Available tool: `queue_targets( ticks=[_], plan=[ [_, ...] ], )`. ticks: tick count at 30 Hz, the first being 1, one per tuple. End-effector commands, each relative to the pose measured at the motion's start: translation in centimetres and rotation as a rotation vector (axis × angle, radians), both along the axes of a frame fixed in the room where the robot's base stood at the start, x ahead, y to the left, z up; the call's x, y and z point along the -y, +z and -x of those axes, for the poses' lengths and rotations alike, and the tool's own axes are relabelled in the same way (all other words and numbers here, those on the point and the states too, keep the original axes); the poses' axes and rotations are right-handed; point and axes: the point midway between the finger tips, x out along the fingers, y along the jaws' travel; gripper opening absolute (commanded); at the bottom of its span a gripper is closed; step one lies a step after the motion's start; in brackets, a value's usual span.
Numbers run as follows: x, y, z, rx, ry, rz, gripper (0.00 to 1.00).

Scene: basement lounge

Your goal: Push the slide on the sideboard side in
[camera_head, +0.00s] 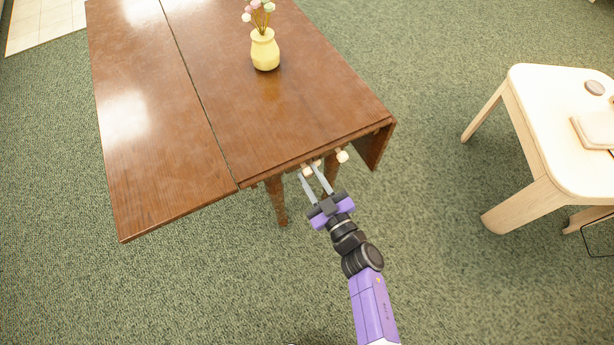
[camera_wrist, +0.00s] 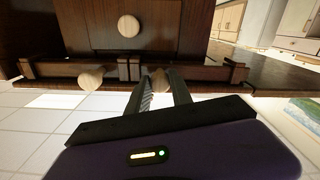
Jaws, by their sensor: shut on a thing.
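A brown drop-leaf table (camera_head: 215,130) has pale round knobs at its near end. In the wrist view, one knob (camera_wrist: 129,25) sits on a drawer front. Another knob (camera_wrist: 90,78) is on a dark wooden slide bar (camera_wrist: 60,69) at left. My gripper (camera_head: 310,174) reaches the table's near edge from below right. Its fingers are shut on a pale slide knob (camera_wrist: 160,80), partly hidden between them. A separate knob (camera_head: 342,156) shows to the right. I cannot tell how far the held slide stands out.
A yellow vase (camera_head: 265,50) with flowers stands on the table. The left leaf (camera_head: 145,120) is raised; the right leaf (camera_head: 375,150) hangs down. A pale side table (camera_head: 565,125) stands at right. Pale cabinets (camera_wrist: 295,42) show in the wrist view. Green carpet (camera_head: 190,285) lies clear at front.

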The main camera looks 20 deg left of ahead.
Motion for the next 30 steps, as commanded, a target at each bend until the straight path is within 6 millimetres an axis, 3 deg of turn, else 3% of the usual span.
queue_targets(
  ticks=[6, 7, 9, 10, 20, 30],
  plan=[
    [0.6, 0.0, -0.5, -0.002, -0.017, 0.001, 0.0],
    [0.6, 0.0, -0.6, -0.002, -0.017, 0.001, 0.32],
    [0.6, 0.0, -0.5, -0.002, -0.016, 0.001, 0.46],
    [0.5, 0.0, -0.5, -0.002, -0.016, 0.001, 0.48],
    [0.5, 0.0, -0.2, -0.001, -0.011, 0.002, 0.48],
    [4.3, 0.1, 3.0, -0.002, -0.014, 0.001, 0.48]
  ],
)
